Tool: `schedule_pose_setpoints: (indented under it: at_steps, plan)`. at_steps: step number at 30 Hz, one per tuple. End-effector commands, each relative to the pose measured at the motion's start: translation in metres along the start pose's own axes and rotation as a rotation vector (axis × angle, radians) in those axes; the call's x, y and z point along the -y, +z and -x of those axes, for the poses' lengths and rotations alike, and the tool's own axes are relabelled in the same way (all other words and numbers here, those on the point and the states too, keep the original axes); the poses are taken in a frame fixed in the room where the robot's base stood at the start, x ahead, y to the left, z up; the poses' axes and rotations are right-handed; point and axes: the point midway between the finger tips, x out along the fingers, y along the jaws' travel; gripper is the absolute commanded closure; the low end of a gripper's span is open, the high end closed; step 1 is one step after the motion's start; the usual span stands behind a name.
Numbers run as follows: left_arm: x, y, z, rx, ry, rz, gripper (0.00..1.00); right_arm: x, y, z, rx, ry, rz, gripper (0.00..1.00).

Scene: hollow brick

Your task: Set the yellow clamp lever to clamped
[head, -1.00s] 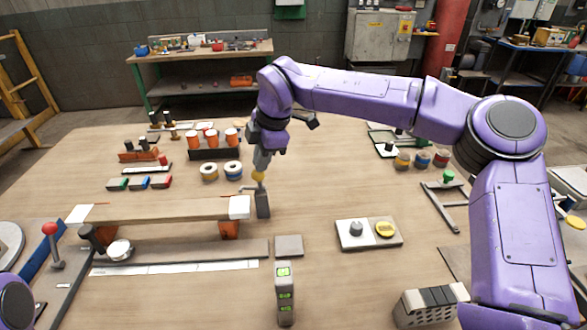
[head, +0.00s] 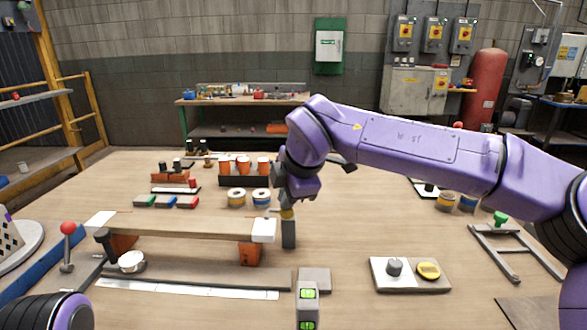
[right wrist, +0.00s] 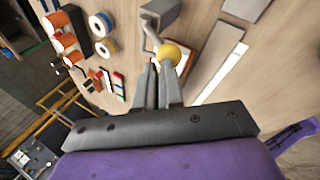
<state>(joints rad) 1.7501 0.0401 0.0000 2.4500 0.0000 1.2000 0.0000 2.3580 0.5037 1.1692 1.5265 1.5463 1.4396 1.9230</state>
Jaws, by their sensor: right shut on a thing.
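The yellow clamp lever knob (head: 287,214) is at the right end of the long beam, above a dark grey clamp block (head: 289,236). In the right wrist view, the round yellow knob (right wrist: 172,54) sits at the fingertips, on a bent grey lever arm (right wrist: 151,37) that runs to the grey block (right wrist: 162,12). My right gripper (head: 286,203) points down from above and is shut on the knob; its fingers (right wrist: 166,74) also show in the right wrist view. The fingers partly hide the knob. My left gripper is out of view; only part of that arm shows at the lower left.
The beam (head: 180,227) with a white end lies left of the clamp. Orange cups in a rack (head: 243,180) and tape rolls (head: 237,197) stand just behind. A red-knobbed lever (head: 68,245) is far left. A plate with a dial (head: 410,274) lies right; bare table lies around it.

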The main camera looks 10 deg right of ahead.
Motion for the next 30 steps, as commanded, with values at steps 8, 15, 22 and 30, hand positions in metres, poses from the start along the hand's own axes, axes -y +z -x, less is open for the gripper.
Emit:
schedule_pose_setpoints:
  at_steps: [8,15,22,30]
  plan:
    - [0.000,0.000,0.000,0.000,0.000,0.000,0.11,0.000,0.001,-0.001,0.000,0.001,0.001,1.00]
    - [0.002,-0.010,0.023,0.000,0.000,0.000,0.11,-0.019,-0.001,0.025,0.001,0.004,-0.003,1.00]
    - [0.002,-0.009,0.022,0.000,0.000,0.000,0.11,-0.022,0.000,0.072,0.002,0.009,-0.009,1.00]
    - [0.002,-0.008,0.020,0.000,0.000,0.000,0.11,-0.018,-0.001,0.122,0.003,0.007,-0.009,1.00]
